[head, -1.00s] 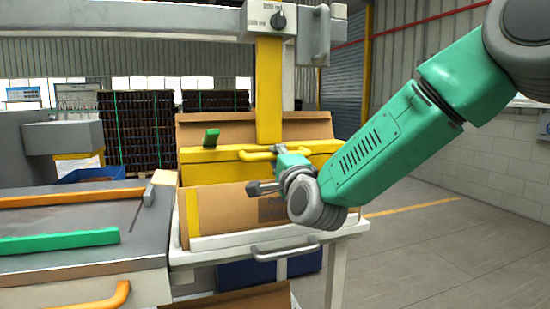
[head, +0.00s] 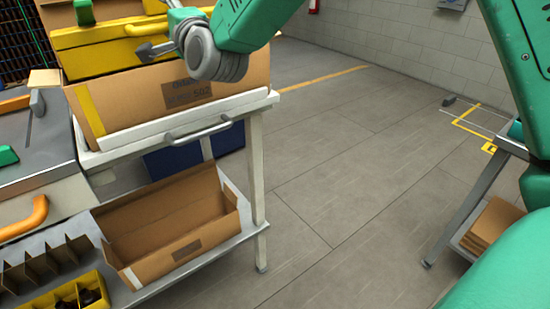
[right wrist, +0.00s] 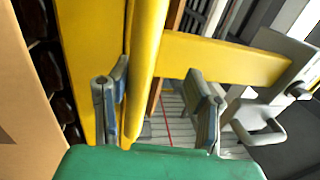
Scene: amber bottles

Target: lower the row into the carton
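The cardboard carton (head: 215,88) stands on a white-topped stand in the head view, with the yellow lifting beam (head: 95,50) low at its open top. My right gripper (head: 160,28) is at the beam's yellow handle (head: 142,29). In the right wrist view the yellow bar (right wrist: 147,65) passes between the fingers of my right gripper (right wrist: 158,100), close to the left finger. A gap shows to the right finger, so it looks open. Dark rounded bottles (right wrist: 52,75) show between carton wall and beam. The rest of the row is hidden.
A second, open carton (head: 165,225) lies on the lower shelf (head: 235,232). A yellow crate (head: 70,295) with dark bottles is at lower left. The grey floor (head: 340,170) to the right is clear up to another table (head: 465,170).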

